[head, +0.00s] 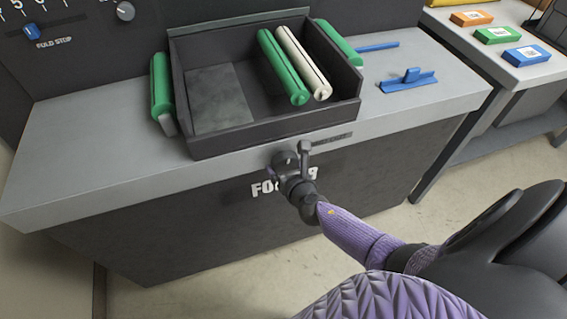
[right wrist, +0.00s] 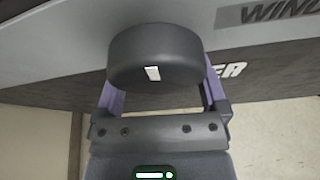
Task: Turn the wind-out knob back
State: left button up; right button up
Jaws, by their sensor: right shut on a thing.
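The dark wind-out knob (head: 298,187) sticks out from the front of the folder bench, below a small label strip. My right gripper (head: 318,208) reaches it from the lower right and is shut on it. In the right wrist view the round knob (right wrist: 155,48) sits between my two purple fingers, with a small white mark on its lower side. Part of the word "WIND" shows on the label strip (right wrist: 268,12) there. The fingertips are mostly hidden behind the knob in that view. My left gripper is not in view.
A dark tray (head: 270,135) with green and cream rolls stands on the grey bench top (head: 90,160) above the knob. Blue parts (head: 408,80) lie to its right. Small coloured boxes (head: 497,34) sit on a side table. The floor to the right is clear.

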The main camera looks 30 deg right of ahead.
jog(key=shift+w+d+r+n, duration=0.15)
jog(key=shift+d+r+n, duration=0.1)
jog(key=shift+n, duration=0.15)
jog(key=shift+h+p, duration=0.3)
jog(key=o, duration=0.9)
jog(key=shift+a, duration=0.1)
jog(key=p+v, duration=0.4)
jog(key=v, duration=0.6)
